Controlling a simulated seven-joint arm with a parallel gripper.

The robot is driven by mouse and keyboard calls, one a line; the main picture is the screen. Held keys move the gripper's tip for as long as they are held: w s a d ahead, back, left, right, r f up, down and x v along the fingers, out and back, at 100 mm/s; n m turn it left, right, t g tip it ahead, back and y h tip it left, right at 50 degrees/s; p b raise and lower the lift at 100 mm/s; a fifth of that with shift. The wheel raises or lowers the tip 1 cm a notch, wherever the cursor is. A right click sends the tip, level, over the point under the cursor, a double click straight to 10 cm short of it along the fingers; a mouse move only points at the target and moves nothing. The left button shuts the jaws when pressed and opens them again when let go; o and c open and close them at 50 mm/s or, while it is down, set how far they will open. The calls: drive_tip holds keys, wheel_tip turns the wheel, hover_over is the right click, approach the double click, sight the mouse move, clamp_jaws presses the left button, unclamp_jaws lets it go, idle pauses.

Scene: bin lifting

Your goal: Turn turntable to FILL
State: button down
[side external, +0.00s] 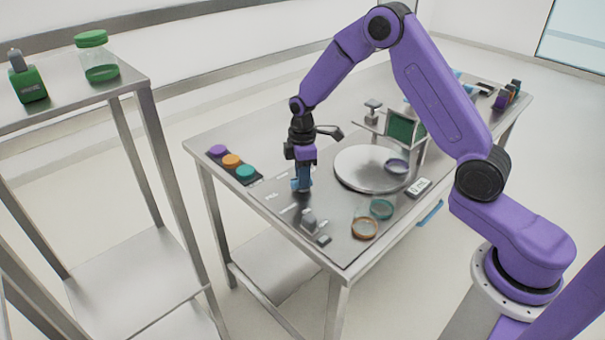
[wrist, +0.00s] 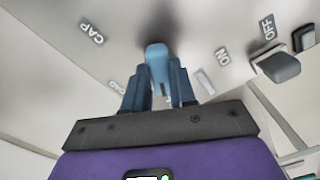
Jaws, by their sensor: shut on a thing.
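The turntable (side external: 355,174) is a round, pale metal disc set on the metal table. My gripper (side external: 301,185) is to the left of the disc, pointing down close to the tabletop. In the wrist view its dark blue fingers (wrist: 160,90) are closed around a lighter blue handle-like piece (wrist: 156,56). How this blue piece joins the turntable is hidden. A white FILL label (side external: 271,197) is on the tabletop just left of my gripper. The wrist view shows a CAP label (wrist: 91,33) at upper left; another label is partly hidden behind the fingers.
A grey switch (wrist: 276,67) is beside ON and OFF labels. Coloured buttons (side external: 232,161) are at left.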

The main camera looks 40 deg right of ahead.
drive_tip(key=shift+n, duration=0.4)
drive_tip(key=c, duration=0.9)
unclamp_jaws()
wheel_tip(320, 180, up, 18)
drive_tip(key=shift+f, duration=0.25)
